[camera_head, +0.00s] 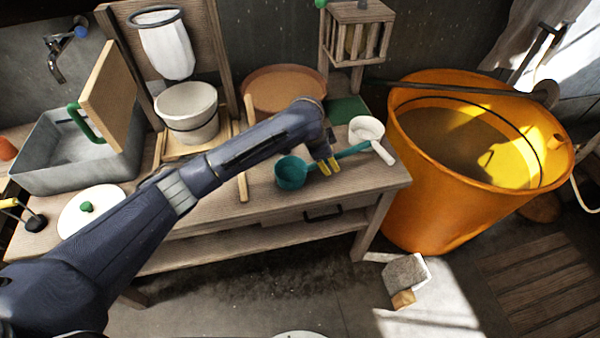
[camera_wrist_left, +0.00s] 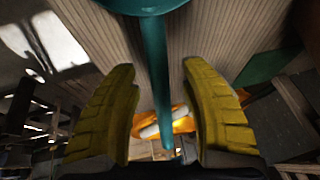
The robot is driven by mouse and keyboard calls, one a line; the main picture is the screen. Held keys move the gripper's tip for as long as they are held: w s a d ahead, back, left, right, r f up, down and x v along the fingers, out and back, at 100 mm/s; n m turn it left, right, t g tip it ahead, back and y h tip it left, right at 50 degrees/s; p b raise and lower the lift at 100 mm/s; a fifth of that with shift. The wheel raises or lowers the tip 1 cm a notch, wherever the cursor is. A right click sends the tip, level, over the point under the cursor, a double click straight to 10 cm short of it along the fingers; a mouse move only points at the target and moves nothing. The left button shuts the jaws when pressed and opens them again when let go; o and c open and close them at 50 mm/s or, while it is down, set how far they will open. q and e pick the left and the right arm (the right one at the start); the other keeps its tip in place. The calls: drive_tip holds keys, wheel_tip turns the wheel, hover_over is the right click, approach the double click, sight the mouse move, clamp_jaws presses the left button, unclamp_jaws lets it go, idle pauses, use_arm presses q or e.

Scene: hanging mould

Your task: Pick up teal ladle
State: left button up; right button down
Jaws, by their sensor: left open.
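The teal ladle (camera_head: 291,173) lies on the wooden bench near its front right edge, bowl to the left and handle pointing right and slightly back. In the left wrist view its handle (camera_wrist_left: 156,60) runs between my yellow fingers, with its bowl cut off at the top edge. My left gripper (camera_head: 328,166) is open and low over the handle near the bowl. In the left wrist view my left gripper (camera_wrist_left: 159,70) shows gaps on both sides of the handle. My right gripper is not in view.
A white ladle or cup (camera_head: 366,127) sits just beyond the teal handle. A terracotta basin (camera_head: 285,88) and a white pot (camera_head: 187,108) stand behind my arm. A large orange tub (camera_head: 430,205) stands right of the bench (camera_head: 225,222). A wooden stick (camera_head: 243,188) lies left of the ladle.

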use_arm(q)
drive_tip(key=shift+o, duration=0.2)
drive_tip(key=shift+f, duration=0.15)
clamp_jaws()
